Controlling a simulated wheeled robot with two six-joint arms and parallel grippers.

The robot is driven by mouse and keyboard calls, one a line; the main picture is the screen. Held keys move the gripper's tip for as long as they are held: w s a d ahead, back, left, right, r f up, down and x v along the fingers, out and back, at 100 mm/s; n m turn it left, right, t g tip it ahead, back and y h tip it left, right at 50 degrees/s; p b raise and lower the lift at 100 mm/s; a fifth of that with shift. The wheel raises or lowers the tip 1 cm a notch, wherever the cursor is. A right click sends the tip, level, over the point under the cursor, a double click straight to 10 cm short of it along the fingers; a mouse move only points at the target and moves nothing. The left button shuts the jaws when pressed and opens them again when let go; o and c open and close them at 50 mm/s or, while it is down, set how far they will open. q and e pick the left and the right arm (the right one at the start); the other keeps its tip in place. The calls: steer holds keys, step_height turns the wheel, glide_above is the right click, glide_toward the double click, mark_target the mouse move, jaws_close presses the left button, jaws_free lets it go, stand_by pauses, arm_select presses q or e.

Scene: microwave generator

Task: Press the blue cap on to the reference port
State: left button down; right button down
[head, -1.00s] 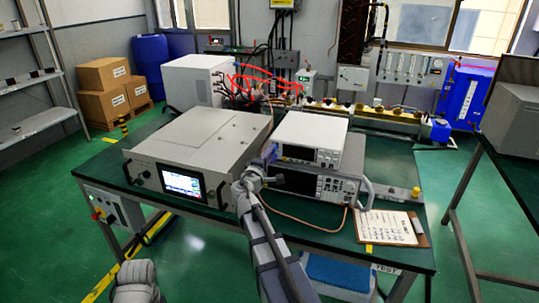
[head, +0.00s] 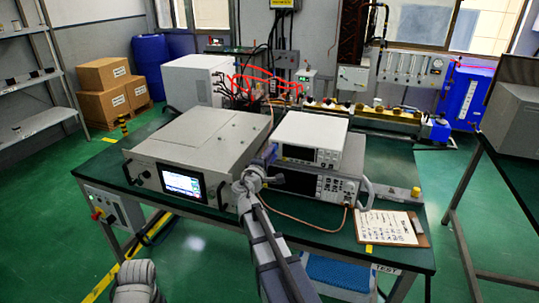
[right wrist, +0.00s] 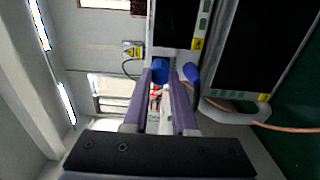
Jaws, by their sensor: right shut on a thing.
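My right gripper (head: 273,180) is in front of the left end of the stacked instruments; its fingers are small and partly hidden by my wrist in the head view. In the right wrist view, my purple fingers (right wrist: 161,72) are closed around a small blue piece, which looks like the blue cap (right wrist: 160,70), at their tips. A second blue piece (right wrist: 192,73) shows just outside the right finger, by a grey handle. The lower instrument (head: 318,187) has a dark screen and a front panel with buttons. I cannot pick out the reference port.
A white instrument (head: 310,133) sits on the lower one. A large grey cabinet unit (head: 205,140) with a lit screen stands to the left. A copper-coloured cable (head: 300,219) runs along the front. A clipboard (head: 388,228) lies at the right, near a yellow knob (head: 416,192).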

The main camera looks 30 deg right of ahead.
steer(key=shift+w+d, duration=0.2)
steer(key=c, duration=0.6)
jaws_free()
steer(key=shift+c, duration=0.2)
steer(key=v, duration=0.8)
